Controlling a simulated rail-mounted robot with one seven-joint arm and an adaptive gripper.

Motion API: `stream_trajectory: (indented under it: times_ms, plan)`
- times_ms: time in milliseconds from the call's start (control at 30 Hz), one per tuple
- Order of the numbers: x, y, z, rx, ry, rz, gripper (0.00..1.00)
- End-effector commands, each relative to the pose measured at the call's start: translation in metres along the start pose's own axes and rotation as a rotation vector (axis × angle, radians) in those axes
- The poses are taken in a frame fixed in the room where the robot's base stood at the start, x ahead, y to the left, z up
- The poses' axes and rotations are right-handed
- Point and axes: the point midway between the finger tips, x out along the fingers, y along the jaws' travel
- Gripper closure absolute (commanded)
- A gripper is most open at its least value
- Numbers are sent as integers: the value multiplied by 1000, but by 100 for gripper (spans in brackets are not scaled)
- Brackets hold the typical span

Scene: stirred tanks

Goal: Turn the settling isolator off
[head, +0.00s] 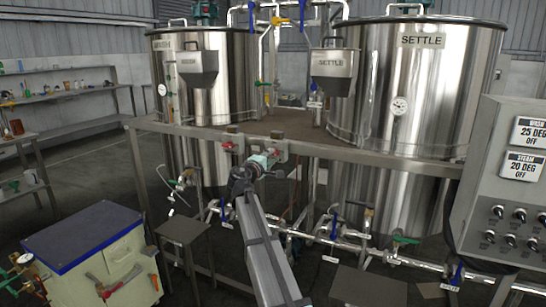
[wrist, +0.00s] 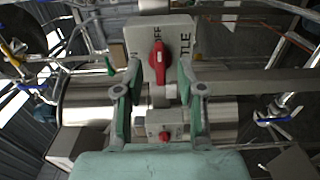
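The settling isolator (wrist: 176,30) is a grey box in the upper middle of the wrist view, with OFF and part of its SETTLE label readable sideways. Its red handle (wrist: 158,62) lies lengthwise up and down the picture, in line with the OFF mark. My gripper (wrist: 159,72) is open, with one green finger on each side of the handle. I cannot tell whether either finger touches it.
A second grey isolator with a red knob (wrist: 165,136) shows between my fingers' bases. Another red one (head: 232,142) is on the rail to the left. The SETTLE tank (head: 435,85) stands behind, a control panel (head: 500,190) at right, and a blue-topped cabinet (head: 85,235) at front left.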

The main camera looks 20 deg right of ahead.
Motion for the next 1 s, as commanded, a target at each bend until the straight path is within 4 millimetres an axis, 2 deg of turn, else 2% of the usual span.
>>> stream_trajectory:
  times_ms: [33, 200, 400, 600, 1000]
  plan:
    - [-14, -1, 2, 0, 2, 0, 61]
    - [-46, 0, 2, 1, 2, 1, 61]
    - [-73, 0, 1, 1, 1, 1, 61]
    - [-82, 1, 1, 1, 0, 1, 61]
    - [-82, 1, 0, 2, 0, 1, 61]
